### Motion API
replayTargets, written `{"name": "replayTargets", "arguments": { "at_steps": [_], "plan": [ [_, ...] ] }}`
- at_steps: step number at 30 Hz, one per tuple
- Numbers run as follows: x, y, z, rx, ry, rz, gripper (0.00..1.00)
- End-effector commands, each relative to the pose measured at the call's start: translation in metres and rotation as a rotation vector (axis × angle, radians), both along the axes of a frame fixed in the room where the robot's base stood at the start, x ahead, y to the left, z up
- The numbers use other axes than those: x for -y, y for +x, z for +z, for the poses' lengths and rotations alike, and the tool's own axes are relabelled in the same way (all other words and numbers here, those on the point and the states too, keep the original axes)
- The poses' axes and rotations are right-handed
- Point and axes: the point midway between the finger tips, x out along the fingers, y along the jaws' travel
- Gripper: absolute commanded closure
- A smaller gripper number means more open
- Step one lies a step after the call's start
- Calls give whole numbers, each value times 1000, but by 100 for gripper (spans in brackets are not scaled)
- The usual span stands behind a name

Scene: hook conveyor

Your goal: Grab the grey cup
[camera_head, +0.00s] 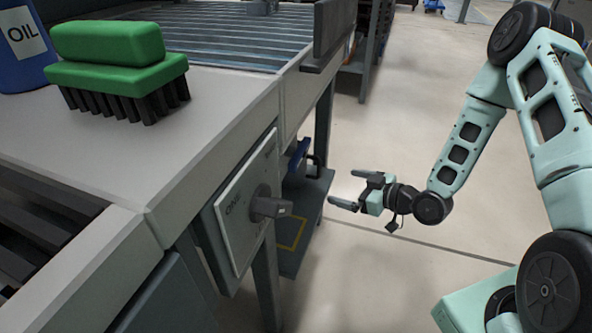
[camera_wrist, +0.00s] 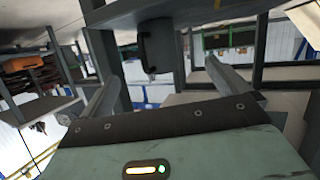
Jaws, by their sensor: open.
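A small grey object (camera_head: 262,6) stands on the conveyor rollers at the top edge of the head view. It is cut off by the frame, so I cannot tell if it is the grey cup. No other grey cup shows clearly in either view. My gripper (camera_head: 343,188) is open and empty, to the right of the conveyor frame and lower than its top. In the wrist view its two fingers (camera_wrist: 162,72) are spread apart with nothing held between them.
A green brush (camera_head: 115,62) and a blue oil container (camera_head: 22,45) stand on the conveyor's pale side table (camera_head: 190,135). A switch box with a dark knob (camera_head: 270,208) juts out from its side. Open floor (camera_head: 400,100) lies beyond my arm.

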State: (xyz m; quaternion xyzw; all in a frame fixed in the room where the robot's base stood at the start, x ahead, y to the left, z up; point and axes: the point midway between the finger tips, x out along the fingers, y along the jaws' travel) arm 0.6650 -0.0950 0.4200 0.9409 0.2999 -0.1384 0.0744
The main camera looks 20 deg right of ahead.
Motion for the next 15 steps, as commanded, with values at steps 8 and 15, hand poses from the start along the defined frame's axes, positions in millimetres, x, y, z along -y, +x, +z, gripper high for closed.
{"name": "replayTargets", "arguments": {
  "at_steps": [8, 15],
  "plan": [
    [-1, -9, 8, 211, 206, -60, 0],
    [-16, 14, 7, 234, 221, -64, 0]
  ]
}}
